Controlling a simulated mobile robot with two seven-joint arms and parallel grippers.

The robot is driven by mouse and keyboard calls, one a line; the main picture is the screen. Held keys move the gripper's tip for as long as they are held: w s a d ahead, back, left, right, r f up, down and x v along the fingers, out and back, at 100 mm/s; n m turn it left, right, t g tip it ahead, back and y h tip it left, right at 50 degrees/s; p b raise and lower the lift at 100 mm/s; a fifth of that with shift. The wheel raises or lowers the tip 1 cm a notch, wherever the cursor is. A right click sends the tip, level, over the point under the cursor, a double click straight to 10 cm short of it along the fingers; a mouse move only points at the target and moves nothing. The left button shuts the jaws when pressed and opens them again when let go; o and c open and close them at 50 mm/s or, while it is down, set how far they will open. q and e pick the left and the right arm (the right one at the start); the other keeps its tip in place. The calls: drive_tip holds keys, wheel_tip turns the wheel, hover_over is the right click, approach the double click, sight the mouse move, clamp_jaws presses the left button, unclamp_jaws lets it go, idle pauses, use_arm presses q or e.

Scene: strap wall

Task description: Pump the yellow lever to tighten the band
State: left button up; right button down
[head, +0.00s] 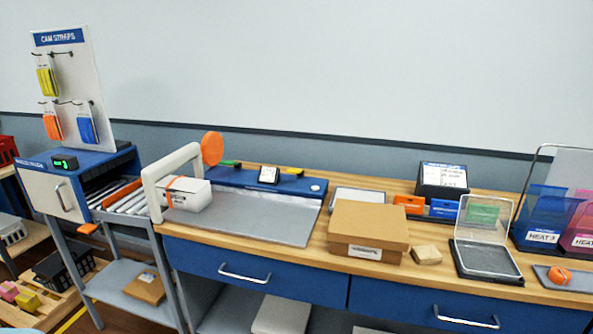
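A small yellow piece (294,171) sits at the back edge of a blue panel (230,178) on the wooden bench; it may be the yellow lever, but it is too small to tell. A white arch frame (153,190) stands at the bench's left end, with an orange disc (212,148) at its upper right. A white box (190,197) lies at the arch, with an orange band (172,183) by its left end. I cannot tell how tight the band is. Neither of my grippers is in view.
A grey plate (255,222) lies clear in front of the blue panel. A brown carton (368,226), a small tan block (426,255) and an open clear-lidded case (485,258) stand to the right. A strap board (72,90) stands above a blue cabinet (88,180) at left.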

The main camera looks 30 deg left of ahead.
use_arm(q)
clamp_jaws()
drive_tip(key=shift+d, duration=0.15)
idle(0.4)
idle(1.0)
